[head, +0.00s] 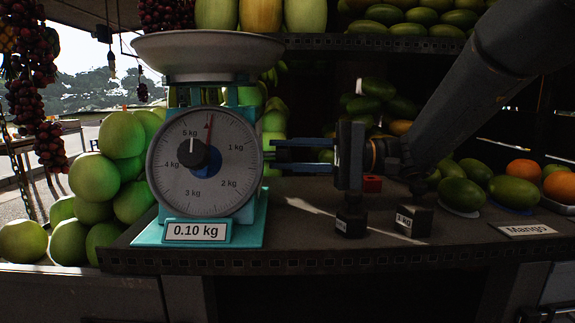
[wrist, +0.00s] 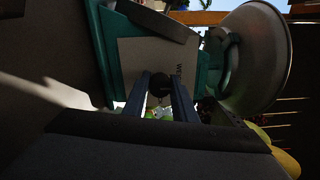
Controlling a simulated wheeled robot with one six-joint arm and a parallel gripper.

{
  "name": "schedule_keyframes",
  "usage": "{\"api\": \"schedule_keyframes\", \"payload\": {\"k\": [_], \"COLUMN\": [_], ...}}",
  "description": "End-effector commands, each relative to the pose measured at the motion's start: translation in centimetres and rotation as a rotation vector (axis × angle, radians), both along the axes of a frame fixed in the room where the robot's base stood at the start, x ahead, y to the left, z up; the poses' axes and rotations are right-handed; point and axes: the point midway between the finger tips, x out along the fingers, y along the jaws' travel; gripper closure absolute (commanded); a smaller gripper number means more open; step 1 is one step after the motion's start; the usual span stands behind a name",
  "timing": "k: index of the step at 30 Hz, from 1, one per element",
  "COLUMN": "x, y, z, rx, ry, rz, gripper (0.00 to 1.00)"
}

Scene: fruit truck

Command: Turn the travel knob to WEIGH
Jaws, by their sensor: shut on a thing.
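The teal scale (head: 253,222) stands on the counter, with a round dial (head: 183,190) and a steel pan (head: 207,48) on top. Its needle points slightly right of the top. In the wrist view a dark round travel knob (wrist: 160,82) sits on the scale's side, beside a pale plate (wrist: 150,57) with partly readable lettering that starts "WE". My gripper (head: 273,155) reaches from the right to the scale's side. Its two fingers are shut on the knob, one on each side. The knob's pointer mark cannot be made out, and the dial hides the knob in the head view.
Two black weights (head: 413,220) and (head: 350,222) stand on the counter below and right of my gripper. A red block (head: 372,184) lies behind. Green fruit (head: 122,135) is piled left of the scale. Mangoes (head: 460,193) and a "Mango" card (head: 526,229) are at right.

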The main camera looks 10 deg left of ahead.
Motion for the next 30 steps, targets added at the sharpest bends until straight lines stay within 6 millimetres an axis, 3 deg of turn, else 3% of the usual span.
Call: {"api": "schedule_keyframes", "payload": {"k": [17,18,21,30], "x": [0.04,0.04,0.03,0.05], "y": [-0.01,-0.01,-0.01,-0.11], "z": [0.22,0.22,0.18,0.05], "rx": [0.012,0.012,0.011,0.009], "ry": [-0.036,-0.036,-0.036,-0.034], "rz": [-0.001,-0.001,-0.001,-0.001], "gripper": [0.98,0.74,0.57,0.57]}}
